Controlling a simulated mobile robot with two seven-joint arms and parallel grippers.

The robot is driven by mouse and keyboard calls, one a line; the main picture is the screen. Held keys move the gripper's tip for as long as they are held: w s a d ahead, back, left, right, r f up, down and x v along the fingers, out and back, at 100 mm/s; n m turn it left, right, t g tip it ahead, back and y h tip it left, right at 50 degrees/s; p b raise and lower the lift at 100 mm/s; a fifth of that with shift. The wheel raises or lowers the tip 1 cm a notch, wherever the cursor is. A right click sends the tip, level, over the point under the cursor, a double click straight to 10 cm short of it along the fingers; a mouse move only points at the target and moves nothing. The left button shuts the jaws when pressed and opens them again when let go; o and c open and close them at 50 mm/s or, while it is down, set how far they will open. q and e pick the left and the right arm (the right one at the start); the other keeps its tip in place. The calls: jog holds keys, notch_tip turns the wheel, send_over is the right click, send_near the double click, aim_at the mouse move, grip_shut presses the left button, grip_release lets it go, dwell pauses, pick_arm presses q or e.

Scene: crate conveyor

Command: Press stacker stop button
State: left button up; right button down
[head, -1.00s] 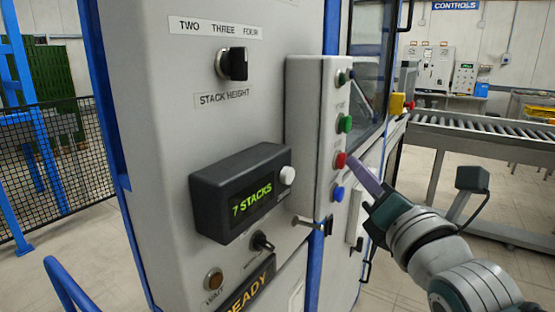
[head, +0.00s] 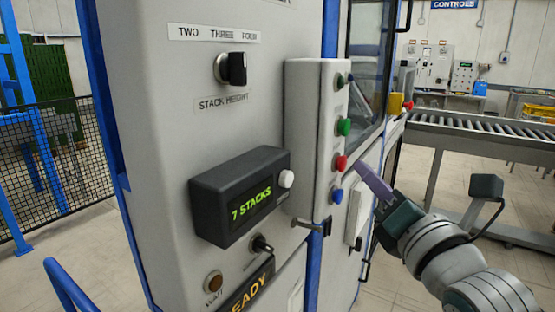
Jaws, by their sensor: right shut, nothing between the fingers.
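A grey button box (head: 306,141) is fixed on the corner of the stacker cabinet. Its side face carries a green button (head: 344,126), a red button (head: 340,163) below it, and a blue button (head: 337,196) lower down. Another dark green button (head: 341,81) is at the top. My right gripper (head: 360,167) is shut and empty. Its purple fingers point up and left, with the tips just right of the red button and a small gap showing between them. My left gripper is not in view.
A black counter display (head: 240,196) reading "7 STACKS" and a selector knob (head: 232,69) protrude from the cabinet front. A lever handle (head: 314,226) sticks out below the button box. A roller conveyor (head: 490,136) runs behind my right arm.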

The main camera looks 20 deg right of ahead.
jog(key=s+d+p, duration=0.1)
jog(key=s+d, duration=0.2)
jog(key=s, duration=0.1)
jog(key=shift+d+p, duration=0.15)
jog(key=shift+p, duration=0.15)
dwell(0.6)
